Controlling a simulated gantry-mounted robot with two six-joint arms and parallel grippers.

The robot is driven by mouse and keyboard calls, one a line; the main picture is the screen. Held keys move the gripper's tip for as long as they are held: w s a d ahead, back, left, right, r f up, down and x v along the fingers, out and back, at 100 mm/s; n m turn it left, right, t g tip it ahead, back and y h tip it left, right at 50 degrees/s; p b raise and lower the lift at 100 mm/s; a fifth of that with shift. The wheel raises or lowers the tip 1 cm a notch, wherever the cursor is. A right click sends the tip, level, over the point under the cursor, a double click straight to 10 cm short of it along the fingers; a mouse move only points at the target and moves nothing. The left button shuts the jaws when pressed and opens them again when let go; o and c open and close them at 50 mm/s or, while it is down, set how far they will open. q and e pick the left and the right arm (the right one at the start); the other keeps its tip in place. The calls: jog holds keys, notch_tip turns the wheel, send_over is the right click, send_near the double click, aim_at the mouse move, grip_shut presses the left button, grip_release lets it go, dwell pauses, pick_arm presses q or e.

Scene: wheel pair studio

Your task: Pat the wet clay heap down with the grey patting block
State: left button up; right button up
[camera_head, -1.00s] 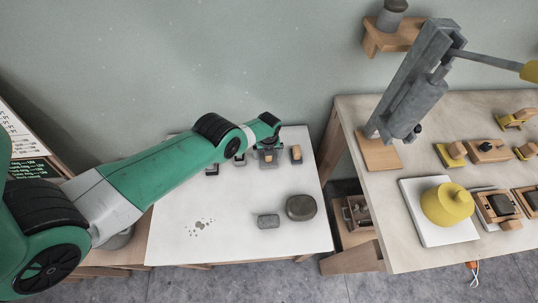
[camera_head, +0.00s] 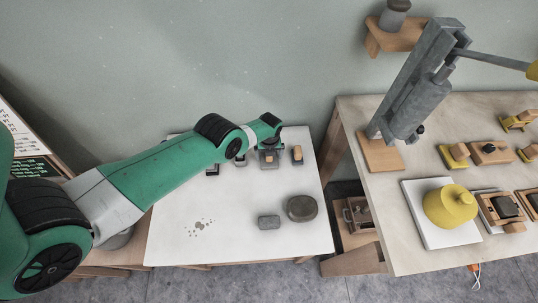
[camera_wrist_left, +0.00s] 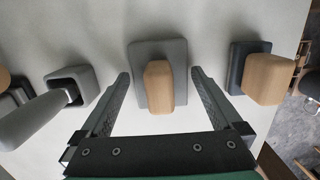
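A grey patting block with a wooden handle (camera_wrist_left: 158,86) stands on the white table. It shows between the fingers of my left gripper (camera_wrist_left: 160,76), with a gap on each side of the handle. The gripper is open. In the head view my left gripper (camera_head: 269,146) is over the row of tools at the back of the table, partly covering the block. A dark grey rounded lump (camera_head: 301,208), perhaps the wet clay heap, lies near the right front. A smaller grey piece (camera_head: 269,222) lies left of it. My right gripper is not in view.
A darker block with a wooden handle (camera_wrist_left: 264,75) stands right of the gripper. A grey hollow tool (camera_wrist_left: 72,84) stands left. Small spots (camera_head: 199,226) mark the white table (camera_head: 170,245). A wooden bench (camera_head: 385,250) with a yellow pot (camera_head: 448,206) is at right.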

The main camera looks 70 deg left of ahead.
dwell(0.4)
pick_arm(q)
jog(key=shift+r+p, duration=1.3)
jog(key=shift+p, duration=0.05)
grip_shut()
notch_tip(320, 180, up, 4)
jog(key=p, duration=0.3)
jog(key=shift+f+p, duration=0.1)
jog(key=shift+p, duration=0.25)
jog(key=shift+f, duration=0.2)
